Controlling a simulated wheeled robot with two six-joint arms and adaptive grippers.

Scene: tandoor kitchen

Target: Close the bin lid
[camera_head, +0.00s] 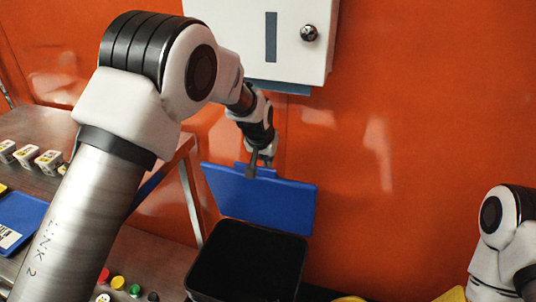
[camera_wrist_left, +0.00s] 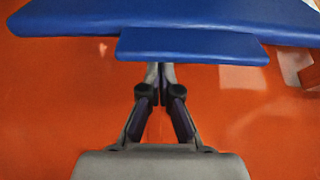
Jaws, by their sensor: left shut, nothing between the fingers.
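The black bin (camera_head: 248,262) stands on the floor with its mouth open. Its blue lid (camera_head: 265,201) is up, tilted steeply above the bin's back edge. In the left wrist view the lid (camera_wrist_left: 60,18) spans the top, with a blue tab (camera_wrist_left: 190,46) sticking out from its edge. My left gripper (camera_head: 254,168) is shut and empty at the lid's upper edge. In the left wrist view its fingertips (camera_wrist_left: 160,70) reach the tab; I cannot tell whether they touch. My right gripper is out of view; only part of the right arm shows.
A white wall box (camera_head: 290,45) with a round lock hangs on the orange wall (camera_head: 430,90) above the lid. A metal table (camera_head: 100,130) with small white containers (camera_head: 48,160) stands left of the bin. Coloured round pieces (camera_head: 118,283) lie at the lower left.

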